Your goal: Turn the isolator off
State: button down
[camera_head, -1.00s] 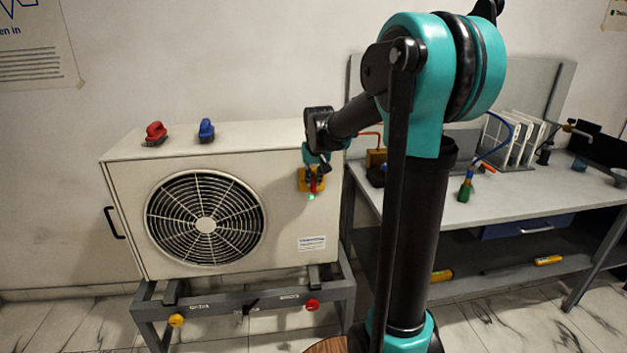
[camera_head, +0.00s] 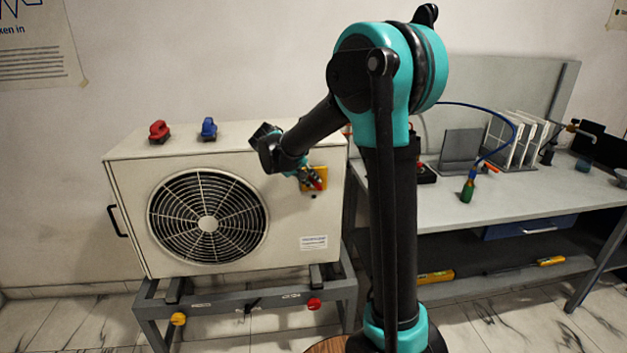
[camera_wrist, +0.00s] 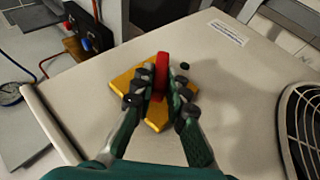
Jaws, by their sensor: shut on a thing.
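The isolator is a yellow plate (camera_head: 320,176) with a red handle (camera_head: 316,184) on the front of the beige outdoor unit (camera_head: 285,225), at the right of its fan. In the wrist view the yellow plate (camera_wrist: 122,82) lies partly behind my fingers, and the red handle (camera_wrist: 161,75) stands between them. My gripper (camera_head: 315,182) is shut on the red handle, with a dark green finger on each side (camera_wrist: 160,92). In the head view my gripper reaches the handle from the left, tilted. A small dark round spot (camera_wrist: 180,125) shows beside the plate; no green light is visible on it.
Red (camera_head: 159,131) and blue (camera_head: 208,128) handled items stand on top of the unit. The fan grille (camera_head: 208,224) is left of the isolator. A grey workbench (camera_head: 500,200) with racks and a hose stands at the right.

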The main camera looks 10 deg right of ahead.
jog(key=h, duration=0.1)
jog(key=n+h, duration=0.1)
jog(key=h, duration=0.1)
jog(key=a+f+h, duration=0.1)
jog(key=h, duration=0.1)
jog(key=shift+t, duration=0.4)
jog(key=n+h, duration=0.1)
jog(key=h, duration=0.1)
jog(key=f+t+h, duration=0.1)
jog(key=h, duration=0.1)
jog(key=shift+n+h, duration=0.4)
jog(key=shift+t, duration=0.3)
jog(key=c, duration=1.5)
grip_release()
jog(key=shift+c, duration=0.2)
jog(key=v, duration=1.2)
jog(key=shift+w, duration=0.1)
